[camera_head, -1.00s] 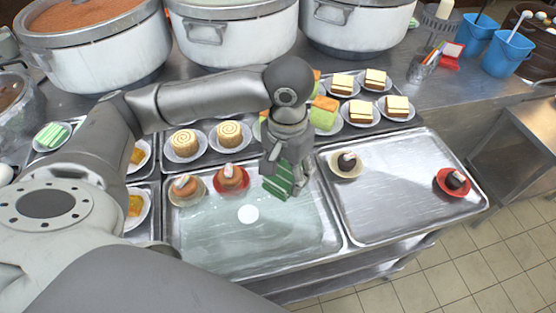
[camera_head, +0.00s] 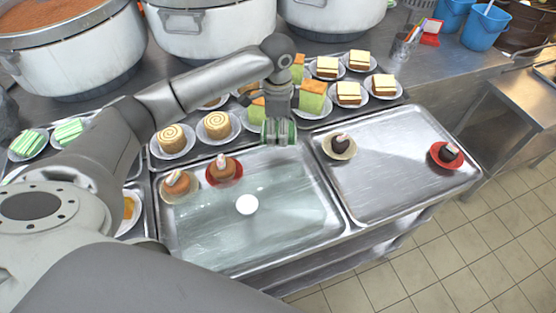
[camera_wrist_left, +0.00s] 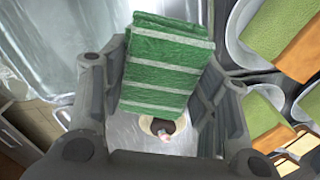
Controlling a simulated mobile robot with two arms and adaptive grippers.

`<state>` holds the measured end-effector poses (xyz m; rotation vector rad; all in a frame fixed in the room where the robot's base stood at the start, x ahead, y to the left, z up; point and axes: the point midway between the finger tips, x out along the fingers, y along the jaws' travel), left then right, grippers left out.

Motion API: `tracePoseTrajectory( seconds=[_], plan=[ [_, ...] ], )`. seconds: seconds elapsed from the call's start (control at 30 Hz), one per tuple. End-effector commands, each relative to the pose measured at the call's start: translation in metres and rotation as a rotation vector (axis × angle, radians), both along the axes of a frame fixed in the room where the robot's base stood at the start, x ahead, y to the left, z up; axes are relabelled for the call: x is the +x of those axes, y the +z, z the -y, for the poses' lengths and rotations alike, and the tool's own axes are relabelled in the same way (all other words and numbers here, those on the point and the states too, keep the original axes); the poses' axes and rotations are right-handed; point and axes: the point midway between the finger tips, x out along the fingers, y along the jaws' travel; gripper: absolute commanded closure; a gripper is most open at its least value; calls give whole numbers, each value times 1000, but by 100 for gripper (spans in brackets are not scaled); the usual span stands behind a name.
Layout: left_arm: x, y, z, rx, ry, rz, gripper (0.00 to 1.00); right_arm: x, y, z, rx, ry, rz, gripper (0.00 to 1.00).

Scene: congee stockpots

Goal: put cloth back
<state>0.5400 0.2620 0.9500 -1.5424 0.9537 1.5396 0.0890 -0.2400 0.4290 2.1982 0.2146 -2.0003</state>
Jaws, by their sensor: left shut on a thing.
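A folded green cloth with white stripes (camera_wrist_left: 168,65) is held between the fingers of my left gripper (camera_head: 279,132), and the cloth also shows in the head view (camera_head: 287,131). In the wrist view the left gripper (camera_wrist_left: 165,90) is closed on both sides of the cloth. The gripper hangs above the back edge of the left metal tray (camera_head: 215,262), close to the plates of green cake. My right gripper is not in view.
The right tray (camera_head: 400,200) holds a cake at each side. Plated green cakes (camera_head: 312,97) and swiss rolls (camera_head: 171,138) stand behind. Large stockpots (camera_head: 215,35) line the back.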

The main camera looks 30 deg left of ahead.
Motion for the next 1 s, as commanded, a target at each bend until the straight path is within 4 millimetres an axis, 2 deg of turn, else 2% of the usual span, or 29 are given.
tracePoseTrajectory(
  seconds=[0.3,0.53,0.7,1.0],
  plan=[
    [-1,-53,-1,1,-15,-5,64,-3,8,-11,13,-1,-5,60],
    [0,-72,-1,2,-13,-4,64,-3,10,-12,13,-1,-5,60],
    [-1,-95,0,2,-14,-5,64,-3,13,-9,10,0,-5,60],
    [0,-101,-1,1,-14,-2,64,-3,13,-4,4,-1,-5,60]
  ],
)
